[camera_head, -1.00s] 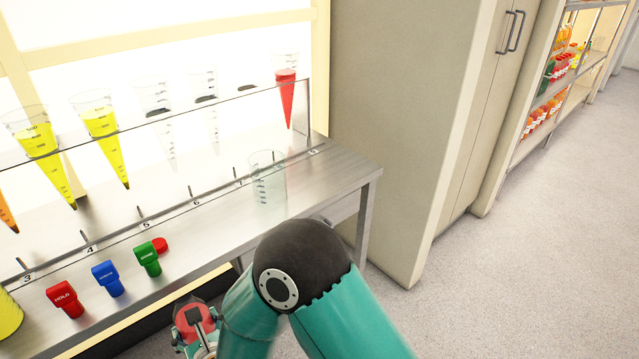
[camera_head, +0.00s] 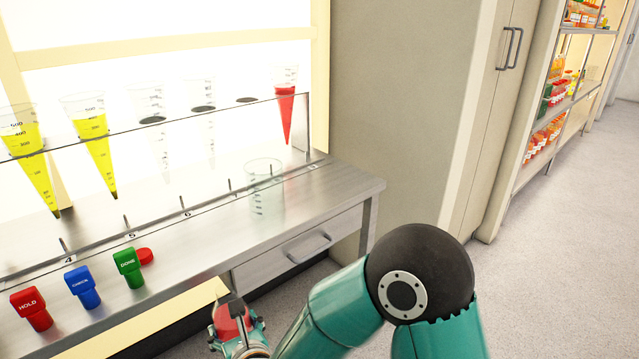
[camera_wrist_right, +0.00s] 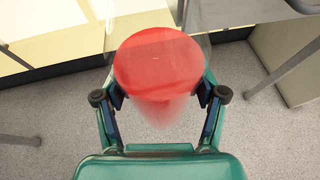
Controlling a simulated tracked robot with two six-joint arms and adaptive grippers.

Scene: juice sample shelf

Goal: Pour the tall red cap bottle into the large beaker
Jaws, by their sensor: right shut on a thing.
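A clear empty beaker (camera_head: 264,200) with dark markings stands upright on the steel bench at its right part. My right gripper (camera_head: 236,335) is low in front of the bench, apart from the beaker and nearer to me. It is shut on a clear container with red contents, taken as the tall red cap bottle (camera_head: 229,318). In the right wrist view a round red face of the bottle (camera_wrist_right: 160,62) shows between the fingers (camera_wrist_right: 160,98), with clear wall around it. A red disc, perhaps its cap (camera_head: 145,256), lies on the bench. My left gripper is not in view.
The steel bench (camera_head: 325,205) has a drawer (camera_head: 300,245) below. Red, blue and green labelled knobs (camera_head: 82,287) stand along its front left. Cone vessels, yellow, clear and red (camera_head: 285,110), hang behind a glass panel. A beige cabinet (camera_head: 410,110) stands right; floor there is clear.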

